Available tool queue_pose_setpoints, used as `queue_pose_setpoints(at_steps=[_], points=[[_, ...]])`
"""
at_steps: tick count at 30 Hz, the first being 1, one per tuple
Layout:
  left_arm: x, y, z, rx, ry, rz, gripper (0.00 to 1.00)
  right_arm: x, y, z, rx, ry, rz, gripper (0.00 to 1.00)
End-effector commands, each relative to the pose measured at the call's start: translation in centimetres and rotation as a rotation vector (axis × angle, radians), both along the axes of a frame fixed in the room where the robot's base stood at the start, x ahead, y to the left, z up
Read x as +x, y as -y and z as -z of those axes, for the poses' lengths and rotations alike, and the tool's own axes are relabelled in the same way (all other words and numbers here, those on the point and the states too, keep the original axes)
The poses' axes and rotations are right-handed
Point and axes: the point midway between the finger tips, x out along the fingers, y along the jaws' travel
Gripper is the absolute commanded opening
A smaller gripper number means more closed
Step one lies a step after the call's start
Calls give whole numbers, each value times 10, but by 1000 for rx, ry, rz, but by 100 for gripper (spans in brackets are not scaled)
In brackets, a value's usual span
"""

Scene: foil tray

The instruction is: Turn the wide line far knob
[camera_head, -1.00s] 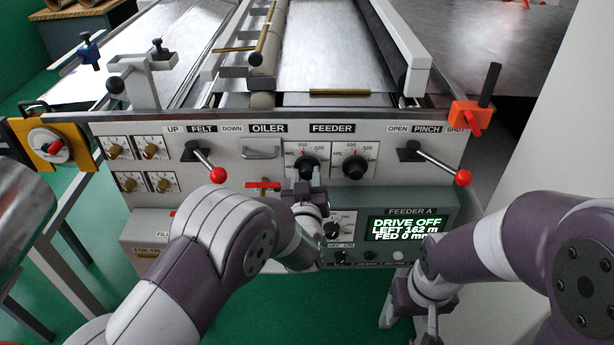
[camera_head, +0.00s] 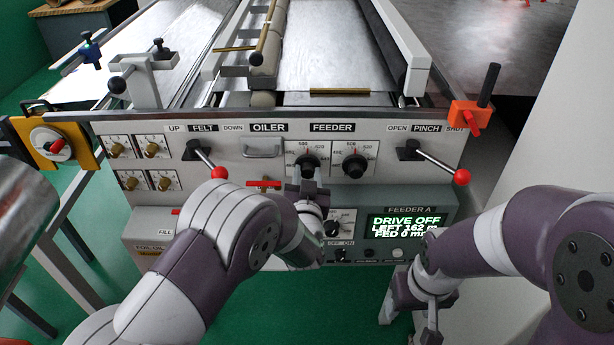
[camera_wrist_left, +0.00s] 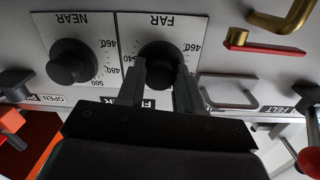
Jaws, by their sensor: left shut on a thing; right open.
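The far knob (camera_head: 306,163) is a round black knob on a white dial plate under the FEEDER label, the left of two such knobs. In the left wrist view the picture is upside down, and the far knob (camera_wrist_left: 162,52) shows below the word FAR. My left gripper (camera_head: 307,182) reaches it from below. In the left wrist view its two dark fingers (camera_wrist_left: 161,75) are closed on either side of the knob. The fingers hide part of the knob and dial, so its pointer cannot be read. My right gripper (camera_head: 431,318) is open and empty, low before the machine.
The near knob (camera_head: 355,166) is close on the right. The red-balled felt lever (camera_head: 219,173) and pinch lever (camera_head: 461,177) stick out on either side. A red valve handle (camera_head: 264,184) and the feeder display box (camera_head: 405,228), reading DRIVE OFF, are close to the left gripper.

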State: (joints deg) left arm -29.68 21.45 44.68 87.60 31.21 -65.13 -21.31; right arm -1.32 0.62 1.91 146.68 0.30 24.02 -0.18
Motion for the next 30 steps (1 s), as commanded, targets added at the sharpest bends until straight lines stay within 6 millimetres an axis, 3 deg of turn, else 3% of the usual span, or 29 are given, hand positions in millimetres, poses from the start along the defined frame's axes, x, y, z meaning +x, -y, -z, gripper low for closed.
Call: queue_pose_setpoints(at_steps=[3,4,6,17,30], points=[[0,0,1,0,-2,1,5,0,0,0,0,0,0,61],[0,0,1,0,-2,1,39,0,0,0,0,0,0,61],[0,0,1,0,-2,1,61,0,0,0,0,0,0,61],[-7,0,0,-1,-1,1,61,0,0,1,0,0,0,61],[-112,-2,-3,0,-2,5,61,0,0,3,0,0,0,61]])
